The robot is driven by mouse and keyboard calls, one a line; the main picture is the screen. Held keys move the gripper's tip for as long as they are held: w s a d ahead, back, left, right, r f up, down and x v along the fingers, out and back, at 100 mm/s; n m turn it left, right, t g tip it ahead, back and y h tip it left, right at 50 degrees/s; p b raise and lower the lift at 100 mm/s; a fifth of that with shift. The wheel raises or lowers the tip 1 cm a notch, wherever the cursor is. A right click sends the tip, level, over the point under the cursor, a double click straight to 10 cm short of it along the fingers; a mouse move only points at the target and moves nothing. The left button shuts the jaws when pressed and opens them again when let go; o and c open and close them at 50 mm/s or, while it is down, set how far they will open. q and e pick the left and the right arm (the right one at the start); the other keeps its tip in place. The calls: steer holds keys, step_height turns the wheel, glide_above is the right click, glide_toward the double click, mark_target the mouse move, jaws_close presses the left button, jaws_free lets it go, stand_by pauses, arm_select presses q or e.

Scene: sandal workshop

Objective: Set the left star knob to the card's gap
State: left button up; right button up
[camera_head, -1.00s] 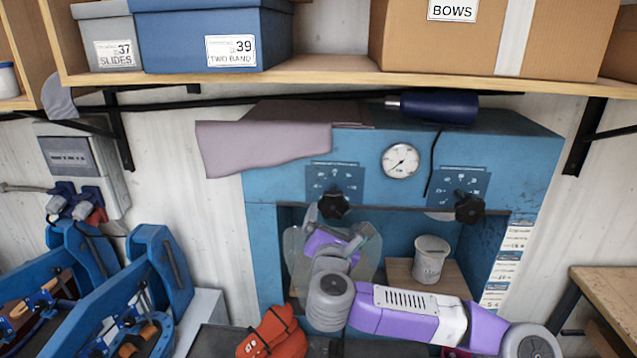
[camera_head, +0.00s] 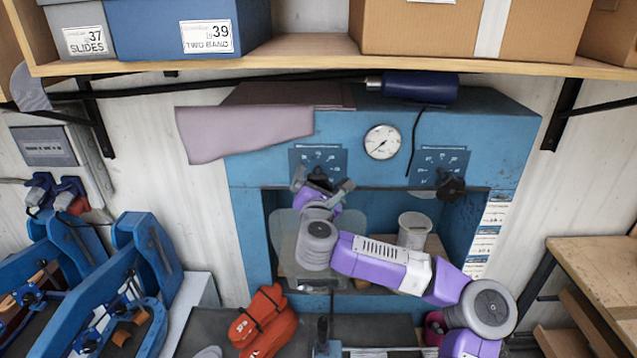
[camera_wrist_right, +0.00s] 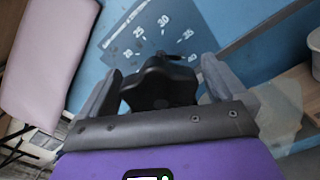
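The left star knob (camera_wrist_right: 160,84) is black and lobed, on a blue dial plate (camera_wrist_right: 150,32) with white numbers such as 25, 30 and 35. In the head view the knob (camera_head: 320,182) is partly hidden by my right gripper (camera_head: 322,188). In the wrist view my right gripper (camera_wrist_right: 160,88) is open, one finger on each side of the knob; firm contact does not show. A strip of cards (camera_head: 487,225) hangs on the blue press's right edge, its writing too small to read. My left gripper is out of view.
The right star knob (camera_head: 450,187) sits right of a round gauge (camera_head: 382,142). A white cup (camera_head: 414,231) stands in the press opening. A pink sheet (camera_head: 245,130) drapes over the press's top left.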

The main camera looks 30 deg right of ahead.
steer(key=c, duration=0.9)
steer(key=shift+c, duration=0.2)
steer(key=shift+n, duration=0.3)
